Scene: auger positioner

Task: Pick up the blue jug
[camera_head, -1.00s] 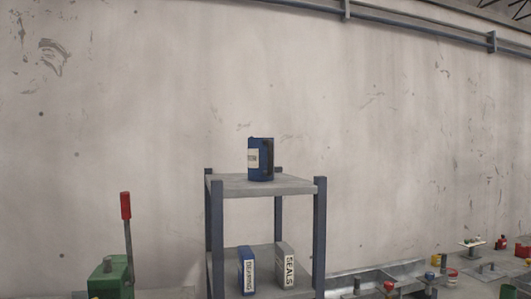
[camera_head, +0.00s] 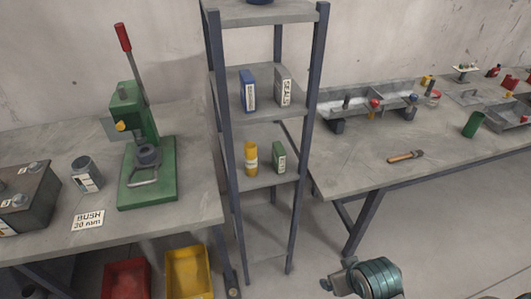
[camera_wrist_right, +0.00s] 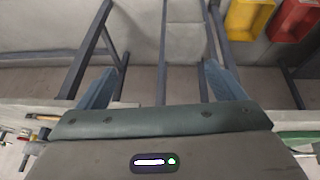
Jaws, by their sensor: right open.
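The blue jug (camera_head: 259,2) stands on the top board of the shelf rack (camera_head: 268,15). Only its dark blue base shows at the top edge of the head view; the rest is cut off. My right gripper (camera_wrist_right: 158,70) shows in the right wrist view with its two blue fingers apart and nothing between them. It is away from the jug, which is not seen in that view. Part of my right arm shows at the bottom right of the head view. My left gripper is not in view.
Lower boards hold a blue box (camera_head: 248,90), a SEALS box (camera_head: 283,86), a yellow bottle (camera_head: 251,158) and a green box (camera_head: 279,157). A green press (camera_head: 146,165) stands on the left bench. A hammer (camera_head: 406,156) lies on the right bench. Bins (camera_head: 187,272) sit low left.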

